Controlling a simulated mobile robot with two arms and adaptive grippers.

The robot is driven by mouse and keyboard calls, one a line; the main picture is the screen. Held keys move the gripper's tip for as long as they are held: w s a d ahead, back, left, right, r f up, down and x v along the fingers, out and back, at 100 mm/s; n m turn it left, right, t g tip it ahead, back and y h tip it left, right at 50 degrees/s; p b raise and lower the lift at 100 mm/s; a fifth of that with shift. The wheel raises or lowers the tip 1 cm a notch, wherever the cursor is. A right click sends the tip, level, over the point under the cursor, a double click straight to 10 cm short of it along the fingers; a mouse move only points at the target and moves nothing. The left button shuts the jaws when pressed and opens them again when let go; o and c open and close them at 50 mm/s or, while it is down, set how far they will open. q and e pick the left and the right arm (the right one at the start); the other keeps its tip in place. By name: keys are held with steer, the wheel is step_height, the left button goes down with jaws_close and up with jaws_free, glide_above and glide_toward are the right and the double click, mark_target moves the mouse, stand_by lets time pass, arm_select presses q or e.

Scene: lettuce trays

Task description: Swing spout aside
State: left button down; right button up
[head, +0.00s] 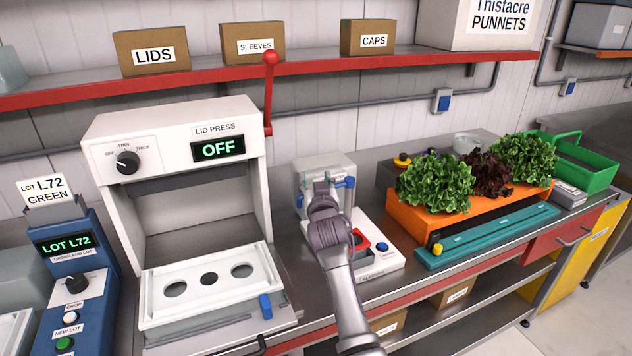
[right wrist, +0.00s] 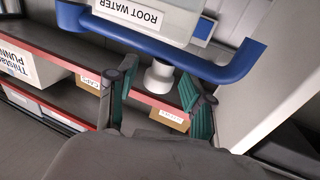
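The root water dispenser, a pale box (head: 318,168), stands on the bench in the middle of the head view. Its blue spout (head: 346,183) shows beside my right gripper (head: 322,188), which hides part of the dispenser. In the right wrist view the blue spout (right wrist: 165,52) is a bent bar across the top, below the box labelled ROOT WATER (right wrist: 145,14). There my right gripper (right wrist: 160,100) has its green-padded fingers spread apart with nothing between them gripped. The spout lies just beyond the fingertips; I cannot tell whether they touch. My left gripper is not in view.
The lid press (head: 185,130) with a red lever stands left of the dispenser. A white panel (head: 375,262) with a blue button lies in front. An orange tray (head: 460,215) of lettuces and a green crate (head: 590,172) are to the right. A red-edged shelf (head: 330,65) runs above.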

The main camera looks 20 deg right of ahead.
steer(key=shift+s+d+r, duration=0.1)
steer(key=shift+r, duration=0.1)
step_height(320, 180, up, 10)
steer(key=shift+f, duration=0.2)
stand_by(0.3)
steer(key=shift+f, duration=0.1)
